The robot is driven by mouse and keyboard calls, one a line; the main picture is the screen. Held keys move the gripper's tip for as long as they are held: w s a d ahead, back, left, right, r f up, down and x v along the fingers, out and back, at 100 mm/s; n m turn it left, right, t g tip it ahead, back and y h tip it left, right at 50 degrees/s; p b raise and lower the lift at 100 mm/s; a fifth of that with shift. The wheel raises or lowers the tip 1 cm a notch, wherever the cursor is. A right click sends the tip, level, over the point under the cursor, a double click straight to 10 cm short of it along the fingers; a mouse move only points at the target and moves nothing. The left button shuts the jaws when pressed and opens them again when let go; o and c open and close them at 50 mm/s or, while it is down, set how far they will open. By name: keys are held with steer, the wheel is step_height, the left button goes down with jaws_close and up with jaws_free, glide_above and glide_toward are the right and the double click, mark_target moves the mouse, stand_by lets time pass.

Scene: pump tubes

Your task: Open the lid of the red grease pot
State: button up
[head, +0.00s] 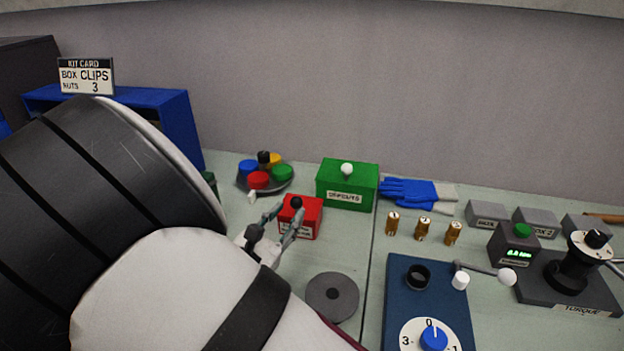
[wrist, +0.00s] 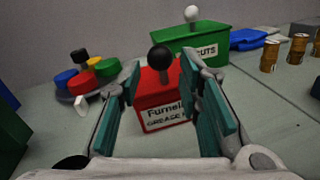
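The red grease pot (head: 307,224) is a small red box with a white label and a black ball knob (head: 296,202) on its lid. It stands on the bench left of the green box, and its lid looks closed. In the wrist view the pot (wrist: 160,92) and its knob (wrist: 161,56) sit between and beyond my gripper's two teal-padded fingers. My gripper (head: 279,219) is open around the near side of the pot in the head view. The wrist view shows a wide gap between the fingertips (wrist: 168,82), with nothing held. Whether a finger touches the pot cannot be told.
A green box (head: 347,186) with a white knob stands just behind the pot, to its right. A round tray of coloured caps (head: 264,176) lies behind left. A grey disc (head: 332,297) and a blue dial panel (head: 398,310) are nearer. Brass cylinders (head: 422,228) stand right.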

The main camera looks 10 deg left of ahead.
mark_target(293, 207)
steer(key=shift+x, duration=2.55)
jaws_close()
